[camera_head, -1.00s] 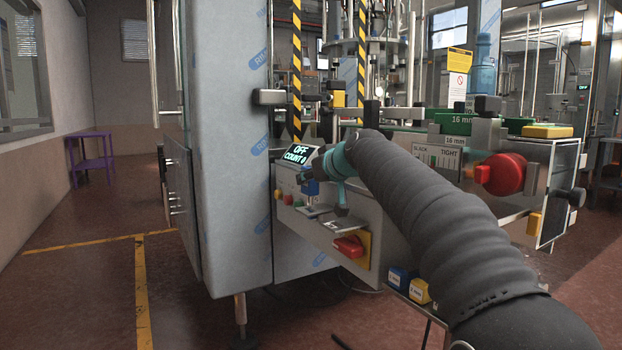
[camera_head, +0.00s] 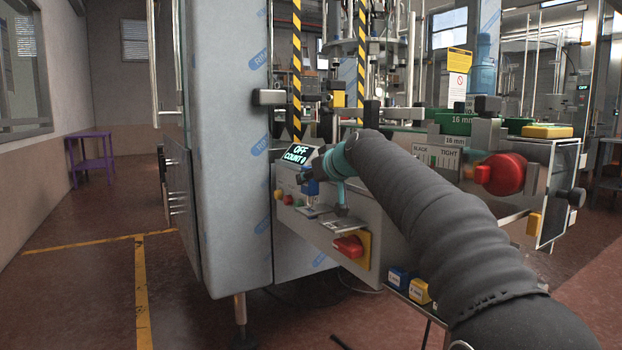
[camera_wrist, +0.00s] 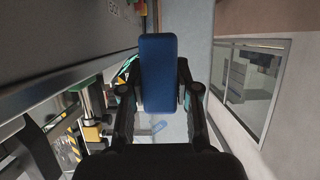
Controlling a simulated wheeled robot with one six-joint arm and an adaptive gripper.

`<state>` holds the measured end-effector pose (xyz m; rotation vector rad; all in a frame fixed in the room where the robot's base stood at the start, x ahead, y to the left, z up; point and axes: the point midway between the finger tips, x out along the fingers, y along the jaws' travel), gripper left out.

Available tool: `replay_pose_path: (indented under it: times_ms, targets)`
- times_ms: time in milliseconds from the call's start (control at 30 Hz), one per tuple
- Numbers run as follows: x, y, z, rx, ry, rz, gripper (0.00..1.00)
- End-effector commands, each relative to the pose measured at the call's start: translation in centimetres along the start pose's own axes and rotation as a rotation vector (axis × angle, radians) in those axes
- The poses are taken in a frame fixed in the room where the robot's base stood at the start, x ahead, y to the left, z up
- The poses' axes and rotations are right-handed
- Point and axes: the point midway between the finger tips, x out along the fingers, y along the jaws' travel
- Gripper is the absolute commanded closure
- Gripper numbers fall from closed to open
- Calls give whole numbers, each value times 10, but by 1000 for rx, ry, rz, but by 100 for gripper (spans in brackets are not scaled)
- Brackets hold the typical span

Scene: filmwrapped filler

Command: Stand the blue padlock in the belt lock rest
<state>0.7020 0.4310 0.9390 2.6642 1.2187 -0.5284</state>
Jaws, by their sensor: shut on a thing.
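My gripper (camera_wrist: 160,92) is shut on the blue padlock (camera_wrist: 158,75), which sits between its two fingers in the wrist view. In the head view, the blue padlock (camera_head: 311,188) is small and partly hidden by my gripper, in front of the grey control panel. It is just above a small grey ledge (camera_head: 313,211) on the panel front. A second small grey ledge (camera_head: 346,224) lies to its right, below my wrist. I cannot tell which ledge is the belt lock rest, nor whether the padlock touches one.
A display (camera_head: 299,153) reads OFF, COUNT 0. A red rotary switch (camera_head: 348,246) on a yellow plate is below the ledges. Blue (camera_head: 398,277) and yellow (camera_head: 419,291) blocks are lower right. A large red knob (camera_head: 503,174) is on the right.

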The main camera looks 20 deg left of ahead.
Motion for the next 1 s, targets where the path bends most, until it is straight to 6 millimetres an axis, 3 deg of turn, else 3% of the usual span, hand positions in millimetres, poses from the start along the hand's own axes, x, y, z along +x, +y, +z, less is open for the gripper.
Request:
replay_pose_path:
  times_ms: [1000]
  targets:
    - [5, 0, 12, 0, 1, 0, 100]
